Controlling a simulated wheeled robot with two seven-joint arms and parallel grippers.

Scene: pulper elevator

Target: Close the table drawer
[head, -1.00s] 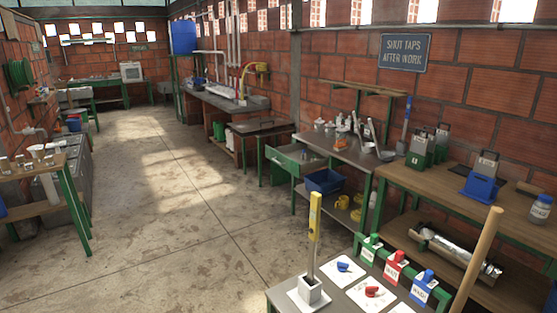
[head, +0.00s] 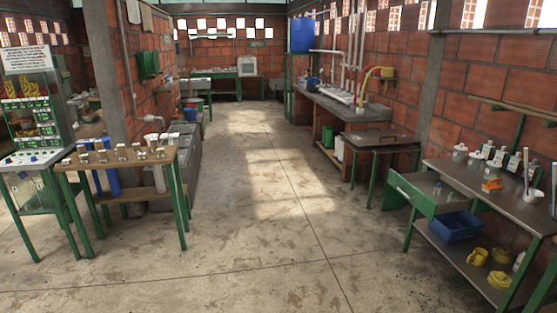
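The table drawer (head: 411,193) is a green box with a small pale handle on its front. It sticks out to the left from under the grey-topped table (head: 490,188) at the right of the head view, so it stands open. A small bluish item (head: 437,187) shows inside it. The table has green legs and a lower shelf. Neither of my grippers is in the head view, and nothing touches the drawer.
A blue crate (head: 456,227) and yellow items (head: 478,257) sit on the table's lower shelf. A dark-topped bench (head: 380,141) stands just beyond the drawer. A wooden-topped table (head: 125,157) stands at left. The concrete floor between is clear.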

